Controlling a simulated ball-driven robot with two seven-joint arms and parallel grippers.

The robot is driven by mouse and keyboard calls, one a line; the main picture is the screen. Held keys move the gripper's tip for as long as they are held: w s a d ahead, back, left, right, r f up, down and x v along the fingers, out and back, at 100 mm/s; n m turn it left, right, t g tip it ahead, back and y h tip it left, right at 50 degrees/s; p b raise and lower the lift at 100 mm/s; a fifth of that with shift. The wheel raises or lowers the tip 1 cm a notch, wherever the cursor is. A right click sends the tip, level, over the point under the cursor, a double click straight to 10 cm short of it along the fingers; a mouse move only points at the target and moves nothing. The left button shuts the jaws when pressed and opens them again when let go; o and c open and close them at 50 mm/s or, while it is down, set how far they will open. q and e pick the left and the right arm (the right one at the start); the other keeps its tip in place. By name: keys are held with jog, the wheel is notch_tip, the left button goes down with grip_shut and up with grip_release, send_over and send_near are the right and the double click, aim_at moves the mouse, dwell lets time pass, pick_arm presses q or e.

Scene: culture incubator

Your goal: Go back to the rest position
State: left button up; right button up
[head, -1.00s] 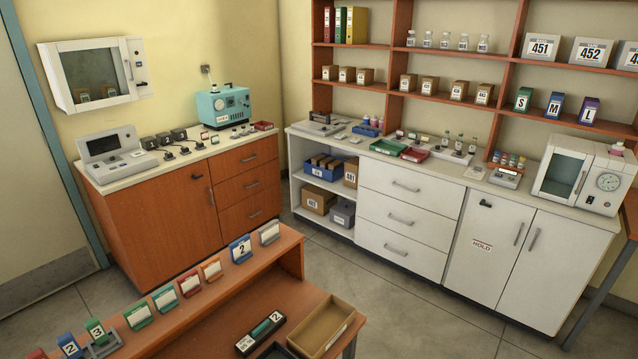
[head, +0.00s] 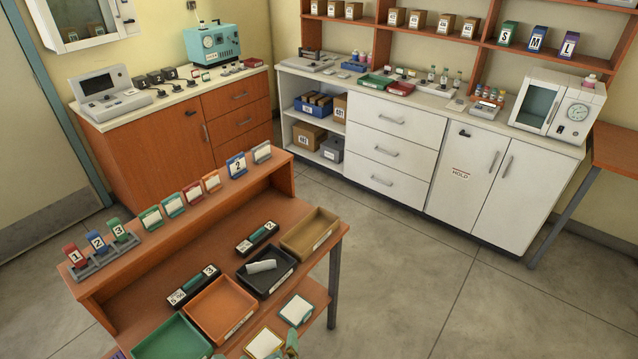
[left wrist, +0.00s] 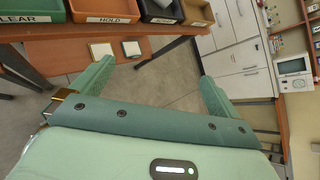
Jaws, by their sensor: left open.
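My left gripper (left wrist: 158,70) is open and empty in the left wrist view, its two green fingers spread wide with bare floor between and beyond them. The desk edge and trays lie ahead of it. In the head view, green pieces that look like its finger ends (head: 288,343) show at the bottom edge, beside a yellow-edged pad; most of the arm is out of frame. My right gripper is in neither view.
The wooden desk (head: 240,213) carries a green tray (head: 172,340), orange tray (head: 221,308), black tray (head: 266,270) with a white item, and tan tray (head: 310,233). The floor (head: 410,270) right of the desk is clear.

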pick_arm(q)
jog(key=s+a+f+n+g, duration=0.2)
jog(key=s+a+f+n, duration=0.1)
jog(key=s+f+n, duration=0.4)
jog(key=s+a+f+n+g+h, duration=0.15)
jog(key=f+n, duration=0.25)
jog(key=f, duration=0.6)
jog(key=s+a+f+n+g, duration=0.35)
jog(key=s+f+n, duration=0.2)
jog(key=f, duration=0.25)
jog(key=s+a+f+n+g, duration=0.1)
jog(key=s+a+f+n, duration=0.1)
jog(key=s, duration=0.4)
jog(key=s+a+f+n+g+y+b, duration=0.1)
jog(key=s+a+f+n, duration=0.1)
jog(key=s+f+n, duration=0.2)
jog(key=s+a+f+n+g+b, duration=0.1)
jog(key=s+a+f+n, duration=0.1)
jog(key=s, duration=0.7)
jog(key=shift+a+f+n, duration=0.4)
jog(key=shift+f+n, duration=0.2)
jog(key=shift+n, duration=0.05)
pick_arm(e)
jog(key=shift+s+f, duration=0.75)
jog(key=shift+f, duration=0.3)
